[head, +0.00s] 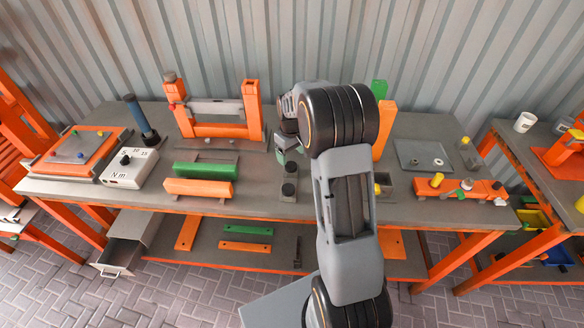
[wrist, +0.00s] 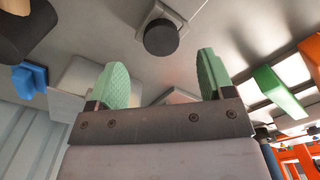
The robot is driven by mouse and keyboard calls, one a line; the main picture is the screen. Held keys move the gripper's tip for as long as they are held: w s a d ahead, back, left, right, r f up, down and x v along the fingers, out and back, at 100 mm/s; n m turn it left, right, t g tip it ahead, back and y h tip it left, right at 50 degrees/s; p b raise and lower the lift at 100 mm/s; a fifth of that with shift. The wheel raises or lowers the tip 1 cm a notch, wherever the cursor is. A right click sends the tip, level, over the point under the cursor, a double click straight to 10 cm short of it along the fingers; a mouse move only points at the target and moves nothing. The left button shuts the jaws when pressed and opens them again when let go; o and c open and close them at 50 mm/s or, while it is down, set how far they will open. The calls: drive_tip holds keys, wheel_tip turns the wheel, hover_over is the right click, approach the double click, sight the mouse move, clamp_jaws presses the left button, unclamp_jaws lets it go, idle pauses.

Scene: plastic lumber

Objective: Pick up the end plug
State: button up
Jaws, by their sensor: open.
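A short black round piece (wrist: 161,37), which looks like the end plug, stands on a square grey block in the wrist view, beyond the fingertips and roughly between them. In the head view two black round pieces show on grey blocks at mid-bench, a rear one (head: 291,166) and a front one (head: 289,189). I cannot tell for sure which is the plug. My gripper (head: 286,148) is just behind them above the bench. In the wrist view its green pads (wrist: 158,85) are wide apart with nothing held. My arm hides the bench to its right.
Green (head: 206,170) and orange (head: 198,188) beams lie left of the blocks. An orange frame (head: 215,130) stands behind. A grey tray (head: 422,154) and an orange beam with knobs (head: 455,188) lie to the right. A blue piece (wrist: 29,79) shows in the wrist view.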

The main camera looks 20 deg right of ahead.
sight(291, 166)
drive_tip(key=shift+f+p, duration=0.6)
drive_tip(key=shift+f, duration=2.1)
drive_tip(key=shift+c, duration=0.3)
drive_tip(key=c, duration=0.9)
